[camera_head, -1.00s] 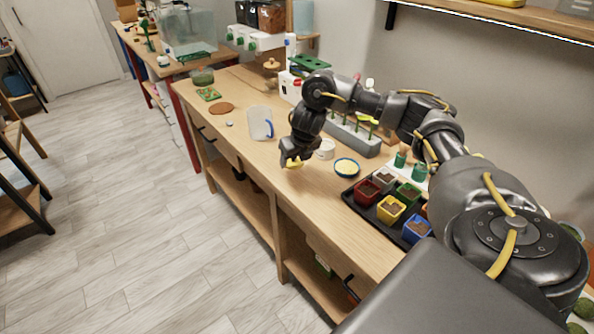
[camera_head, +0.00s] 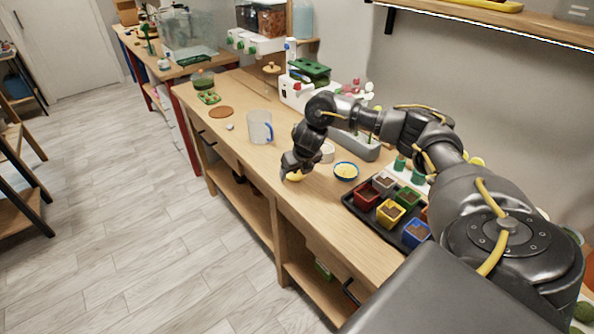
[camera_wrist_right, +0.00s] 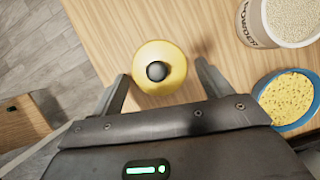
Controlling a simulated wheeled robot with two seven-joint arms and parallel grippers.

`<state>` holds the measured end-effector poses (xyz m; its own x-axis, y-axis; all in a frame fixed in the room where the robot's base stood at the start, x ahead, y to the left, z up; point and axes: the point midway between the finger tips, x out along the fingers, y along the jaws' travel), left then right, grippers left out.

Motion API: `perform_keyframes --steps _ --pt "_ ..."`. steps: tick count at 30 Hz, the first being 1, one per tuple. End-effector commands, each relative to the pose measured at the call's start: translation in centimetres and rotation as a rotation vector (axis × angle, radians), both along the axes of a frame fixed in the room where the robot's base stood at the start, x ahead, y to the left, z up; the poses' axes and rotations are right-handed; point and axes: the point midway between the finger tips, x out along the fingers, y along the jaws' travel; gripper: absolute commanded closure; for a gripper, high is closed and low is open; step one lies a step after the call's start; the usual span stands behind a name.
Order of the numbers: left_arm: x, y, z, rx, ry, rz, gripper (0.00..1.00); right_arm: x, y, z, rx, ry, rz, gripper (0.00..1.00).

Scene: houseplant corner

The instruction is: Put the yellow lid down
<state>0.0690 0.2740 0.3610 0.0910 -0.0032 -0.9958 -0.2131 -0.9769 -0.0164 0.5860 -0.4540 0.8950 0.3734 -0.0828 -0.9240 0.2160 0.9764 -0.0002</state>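The yellow lid (camera_head: 294,176) is at the front edge of the wooden bench, right below my right gripper (camera_head: 290,171). In the right wrist view the lid (camera_wrist_right: 145,83) is round with a dark knob at its middle. The two fingers of the right gripper (camera_wrist_right: 162,88) stand wide apart, one on each side of the lid, with gaps between them and it. The lid looks flat on the wood. My left gripper is not in view.
A blue-rimmed bowl of yellow grains (camera_head: 346,171) and a white cup of pale grains (camera_wrist_right: 290,22) stand to the right. A black tray (camera_head: 362,214) holds several coloured pots. A clear jug (camera_head: 258,128) stands to the left. The bench's front edge is close.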

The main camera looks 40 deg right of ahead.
Motion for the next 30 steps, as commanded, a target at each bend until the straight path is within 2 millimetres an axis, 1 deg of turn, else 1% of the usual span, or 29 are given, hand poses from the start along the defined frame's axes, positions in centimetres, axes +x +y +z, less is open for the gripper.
perform_keyframes --steps 8,11,13,17,18,21,24,27,30 --pt "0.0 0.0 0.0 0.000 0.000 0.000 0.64 0.0 0.0 0.0 0.000 0.000 0.000 0.17" --pt "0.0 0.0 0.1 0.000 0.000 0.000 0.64 -0.1 0.0 0.4 0.001 0.000 0.000 0.17" --pt "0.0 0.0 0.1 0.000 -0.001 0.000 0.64 -0.3 0.1 1.1 0.002 -0.002 0.002 0.17" --pt "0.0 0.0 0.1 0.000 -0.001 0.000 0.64 -1.1 0.3 3.2 -0.001 -0.005 0.002 0.17" --pt "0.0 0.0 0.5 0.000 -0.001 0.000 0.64 -1.4 0.3 4.3 -0.002 -0.005 0.003 0.17" --pt "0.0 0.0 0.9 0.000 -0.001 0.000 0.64 -2.2 0.5 6.4 -0.002 -0.006 0.003 0.17" --pt "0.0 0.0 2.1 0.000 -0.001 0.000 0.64 -3.0 0.7 8.5 -0.002 -0.006 0.002 0.17" --pt "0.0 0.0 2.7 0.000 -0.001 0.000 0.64 -3.6 0.8 9.9 -0.002 -0.004 0.002 0.17" --pt "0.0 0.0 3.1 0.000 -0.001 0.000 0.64 -4.1 0.9 10.8 -0.001 -0.003 0.002 0.17"
